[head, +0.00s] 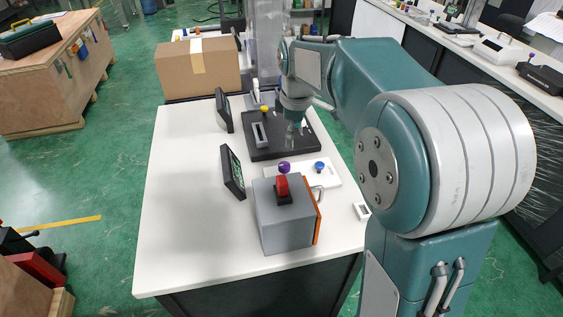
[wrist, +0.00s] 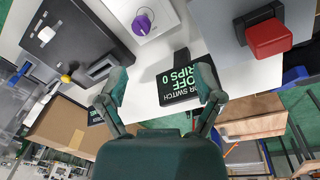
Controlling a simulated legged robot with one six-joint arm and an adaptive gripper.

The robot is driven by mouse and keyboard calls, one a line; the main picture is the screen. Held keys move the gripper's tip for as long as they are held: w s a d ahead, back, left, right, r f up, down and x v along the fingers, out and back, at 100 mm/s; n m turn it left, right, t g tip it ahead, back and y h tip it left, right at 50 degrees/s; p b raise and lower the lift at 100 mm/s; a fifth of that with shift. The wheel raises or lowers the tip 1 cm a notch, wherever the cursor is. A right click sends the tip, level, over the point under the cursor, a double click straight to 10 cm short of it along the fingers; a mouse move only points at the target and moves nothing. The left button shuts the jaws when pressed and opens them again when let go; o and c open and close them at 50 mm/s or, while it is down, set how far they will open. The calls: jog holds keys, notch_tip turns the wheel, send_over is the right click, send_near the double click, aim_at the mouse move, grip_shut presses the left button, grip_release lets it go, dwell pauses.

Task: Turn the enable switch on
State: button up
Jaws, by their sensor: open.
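No readable label marks the enable switch, so I cannot tell which control it is. A red block-shaped switch (head: 282,187) sits on a grey box (head: 285,228) with an orange-edged side; it shows at upper right in the wrist view (wrist: 268,38). Behind it, a white panel (head: 303,178) carries a purple knob (head: 284,167) and a blue knob (head: 319,166). Further back, a black panel (head: 268,153) carries a yellow ball knob (head: 264,109) and a slotted grey part (head: 260,134). My gripper (wrist: 160,90) is open and empty, above the black panel in the head view.
Another display (head: 223,110) stands behind. A cardboard box (head: 198,65) is beyond the table's far end. The white table (head: 190,220) is clear at front left.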

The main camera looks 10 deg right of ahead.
aim_at(284, 164)
jog(key=w+f+n+g, duration=0.1)
jog(key=w+f+n, duration=0.3)
jog(key=w+f, duration=0.25)
jog(key=f, duration=1)
jog(key=shift+w+a, duration=0.1)
jog(key=shift+a, duration=0.2)
jog(key=c, duration=1.2)
